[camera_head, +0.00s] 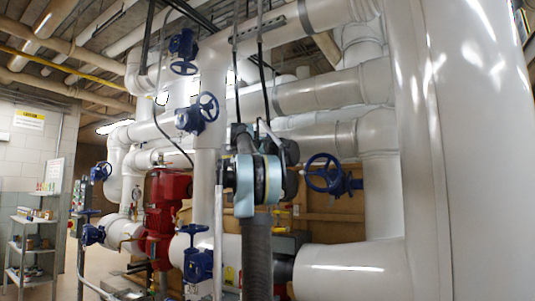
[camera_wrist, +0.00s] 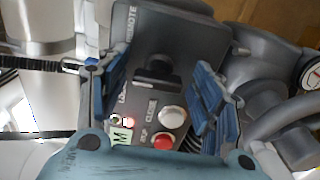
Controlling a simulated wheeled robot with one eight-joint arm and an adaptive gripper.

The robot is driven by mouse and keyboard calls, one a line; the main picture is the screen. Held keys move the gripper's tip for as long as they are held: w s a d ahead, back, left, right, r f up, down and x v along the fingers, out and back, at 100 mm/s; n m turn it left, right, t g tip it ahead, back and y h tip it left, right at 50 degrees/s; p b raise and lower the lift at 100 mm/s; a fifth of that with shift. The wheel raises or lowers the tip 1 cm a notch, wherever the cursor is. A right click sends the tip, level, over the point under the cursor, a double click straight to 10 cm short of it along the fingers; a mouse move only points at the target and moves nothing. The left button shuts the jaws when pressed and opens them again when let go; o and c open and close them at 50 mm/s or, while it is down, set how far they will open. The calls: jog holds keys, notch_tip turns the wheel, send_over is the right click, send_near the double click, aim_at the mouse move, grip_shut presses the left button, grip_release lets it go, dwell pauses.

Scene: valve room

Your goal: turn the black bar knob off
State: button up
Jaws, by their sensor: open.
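The black bar knob (camera_wrist: 157,73) sits on a dark grey control panel (camera_wrist: 185,38) in the wrist view, with its bar lying roughly across the picture. The panel carries the words REMOTE, CLOSE and STOP. My gripper (camera_wrist: 160,83) is open, with one blue finger to the left of the knob and the other to the right. The knob shows between them with a gap on each side. I cannot tell how far the fingertips are from the panel. In the head view my arm covers the middle, and I cannot make out the knob there.
A white button (camera_wrist: 171,117) and a red button (camera_wrist: 163,142) are below the knob, near the fingers. In the head view, large pipes (camera_head: 350,270), blue handwheels (camera_head: 323,173) and a red pump (camera_head: 165,215) crowd round the arm.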

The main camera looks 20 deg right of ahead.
jog(key=v, duration=1.2)
dwell(0.4)
jog(key=s+a+f+m+g+y, duration=0.1)
jog(key=s+f+m+g+y, duration=0.1)
jog(key=s+f, duration=0.7)
jog(key=s+a+f+m+g+y, duration=0.15)
jog(key=s+f, duration=0.35)
jog(key=f, duration=0.9)
jog(key=s+f+m+g+y, duration=0.2)
jog(key=s+f, duration=0.4)
jog(key=f, duration=0.5)
jog(key=s+a+f+g+y, duration=0.1)
jog(key=s+a+f+y, duration=0.2)
jog(key=f, duration=1)
jog(key=s+a+f+m+g+y, duration=0.1)
jog(key=s+a+f+y, duration=0.1)
jog(key=s+a+f, duration=0.6)
jog(key=s+a+f+m+g+y, duration=0.1)
jog(key=s+a+f+y, duration=0.2)
jog(key=s+f, duration=1.2)
notch_tip(320, 180, down, 4)
jog(key=shift+a+y, duration=0.35)
jog(key=shift+a, duration=0.8)
